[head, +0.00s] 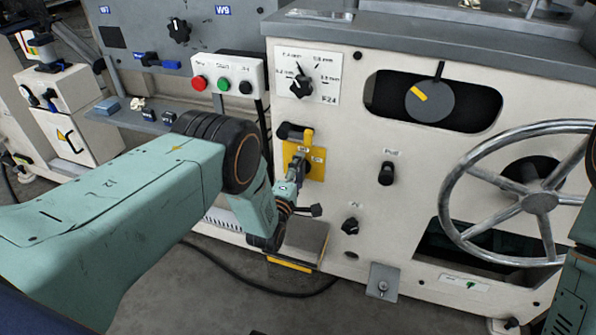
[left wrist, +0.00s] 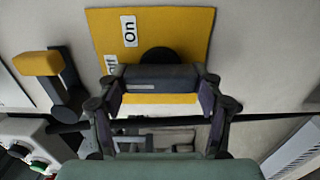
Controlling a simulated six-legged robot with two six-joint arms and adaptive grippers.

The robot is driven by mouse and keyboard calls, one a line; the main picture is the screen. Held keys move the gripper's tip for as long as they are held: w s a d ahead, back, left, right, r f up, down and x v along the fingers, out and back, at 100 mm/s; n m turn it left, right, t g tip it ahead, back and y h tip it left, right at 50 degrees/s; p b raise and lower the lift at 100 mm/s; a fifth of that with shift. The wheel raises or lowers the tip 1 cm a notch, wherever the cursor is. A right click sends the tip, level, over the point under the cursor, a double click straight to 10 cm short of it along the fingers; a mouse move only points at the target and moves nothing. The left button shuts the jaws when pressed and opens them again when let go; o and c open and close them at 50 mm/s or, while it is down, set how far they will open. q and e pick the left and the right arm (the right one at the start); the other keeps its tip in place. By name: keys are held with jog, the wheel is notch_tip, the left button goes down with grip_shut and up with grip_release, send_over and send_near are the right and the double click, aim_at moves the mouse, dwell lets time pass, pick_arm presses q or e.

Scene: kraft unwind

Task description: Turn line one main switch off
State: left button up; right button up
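The line one main switch sits on a yellow plate (head: 318,163) on the machine's cream front, left of the handwheel. In the left wrist view the yellow plate (left wrist: 180,30) carries an "On" label and a partly hidden "Off" label. The dark switch handle (left wrist: 160,76) stands out in front of the plate, over a round black hub. My left gripper (left wrist: 160,95) has one finger at each end of the handle and looks closed on it. In the head view my left gripper (head: 290,185) is at the plate, partly covering it. My right gripper is out of view.
A yellow-tipped lever (head: 296,132) sits just above the plate; it is close to the left finger in the wrist view. A button box (head: 226,84) is up left, a black pull knob (head: 387,173) to the right, and a large handwheel (head: 540,203) farther right.

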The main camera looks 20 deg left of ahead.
pick_arm(q)
jog(key=o, duration=0.3)
jog(key=shift+o, duration=0.2)
jog(key=s, duration=1.2)
jog(key=shift+a, duration=0.25)
jog(key=w, duration=1.2)
jog(key=shift+d, duration=0.2)
jog(key=shift+s, duration=0.1)
